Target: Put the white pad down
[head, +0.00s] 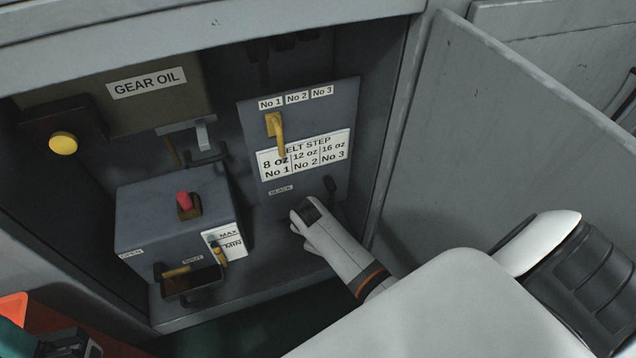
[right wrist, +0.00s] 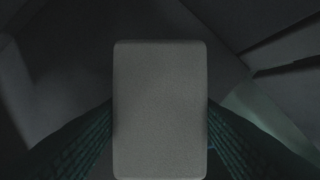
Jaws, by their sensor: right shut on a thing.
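The white pad (right wrist: 160,110) is a pale grey rounded block in the right wrist view, standing upright in the picture. My right gripper (right wrist: 160,135) is shut on it, with a dark green ribbed finger on each side. I cannot make out the pad or this gripper's fingers in the head view. A teal and dark part cut off at the bottom left corner of the head view looks like my left gripper (head: 65,345). Its jaw opening cannot be seen.
An open grey cabinet holds a grey box with a red switch (head: 186,203), a panel with a yellow lever (head: 276,127) and a yellow button (head: 63,143). A small black tray (head: 192,283) juts out low. A grey door (head: 510,150) stands at the right.

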